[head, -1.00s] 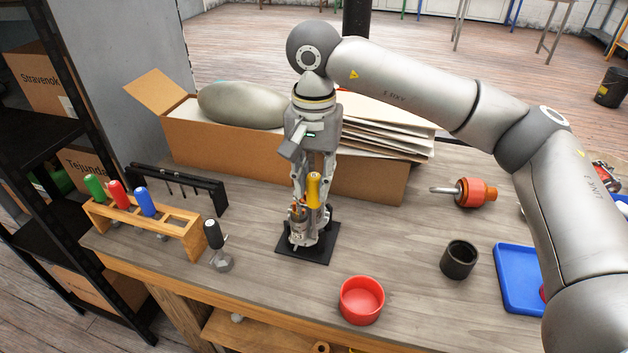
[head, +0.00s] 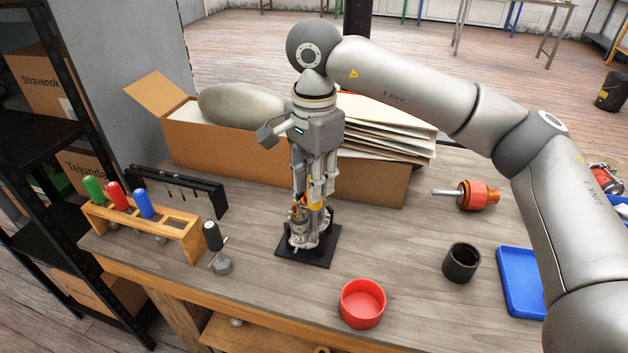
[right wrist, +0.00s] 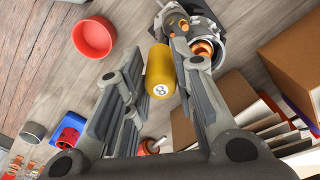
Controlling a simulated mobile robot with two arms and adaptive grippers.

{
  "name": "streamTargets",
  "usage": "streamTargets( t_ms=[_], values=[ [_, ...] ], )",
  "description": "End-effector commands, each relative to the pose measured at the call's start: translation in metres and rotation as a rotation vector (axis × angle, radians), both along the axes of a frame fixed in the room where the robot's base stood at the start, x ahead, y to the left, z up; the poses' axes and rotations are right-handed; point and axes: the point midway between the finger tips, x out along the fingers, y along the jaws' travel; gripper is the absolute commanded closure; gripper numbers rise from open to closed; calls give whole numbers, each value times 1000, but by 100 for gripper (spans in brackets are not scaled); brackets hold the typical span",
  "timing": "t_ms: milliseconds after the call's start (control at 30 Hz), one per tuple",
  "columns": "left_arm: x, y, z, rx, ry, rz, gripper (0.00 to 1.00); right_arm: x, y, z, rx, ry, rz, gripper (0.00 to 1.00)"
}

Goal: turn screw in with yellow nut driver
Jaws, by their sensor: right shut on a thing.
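The yellow nut driver (head: 317,206) stands at the alternator assembly, mostly hidden by my fingers in the head view. In the right wrist view its yellow handle (right wrist: 160,72) shows end-on between my fingers. My right gripper (head: 314,190) points down and is shut on this handle. The alternator part (head: 301,236), with copper-orange windings, sits on a black base plate (head: 316,257); it also shows in the right wrist view (right wrist: 205,44). The screw and the driver's tip are hidden. My left gripper is out of view.
A wooden rack (head: 185,232) holds green, red and blue drivers at the left; a black-handled tool (head: 213,237) stands beside it. A red bowl (head: 362,304), black cup (head: 461,262), blue tray (head: 519,282) and rotor (head: 473,194) lie rightward. An open cardboard box (head: 225,150) stands behind.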

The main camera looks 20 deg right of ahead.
Motion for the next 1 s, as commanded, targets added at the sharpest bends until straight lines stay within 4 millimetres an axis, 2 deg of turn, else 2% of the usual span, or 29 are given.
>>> streamTargets(
  t_ms=[1000],
  values=[
    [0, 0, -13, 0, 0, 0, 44, 3, 0, 0, 0, 0, -1082, 99]
  ],
)
